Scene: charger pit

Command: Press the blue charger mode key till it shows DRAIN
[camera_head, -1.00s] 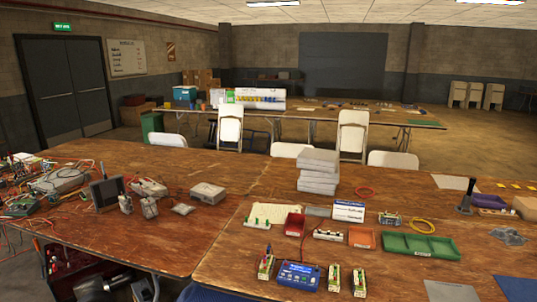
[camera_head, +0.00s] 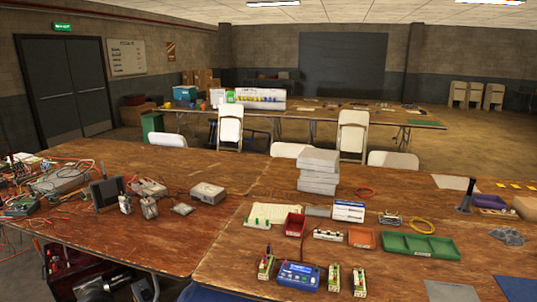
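The blue charger (camera_head: 299,276) sits near the front edge of the right-hand wooden table in the head view. It has a small display and several light keys on its top face. The display text and key labels are too small to read. Small yellow-green modules stand beside it, one on its left (camera_head: 265,267) and two on its right (camera_head: 334,278). My gripper is not in this view.
A green tray (camera_head: 420,246), a red bin (camera_head: 295,224) and an orange bin (camera_head: 361,238) stand behind the charger. Grey stacked boxes (camera_head: 318,171) are farther back. Electronics and red wires crowd the left table. Bare wood lies left of the charger.

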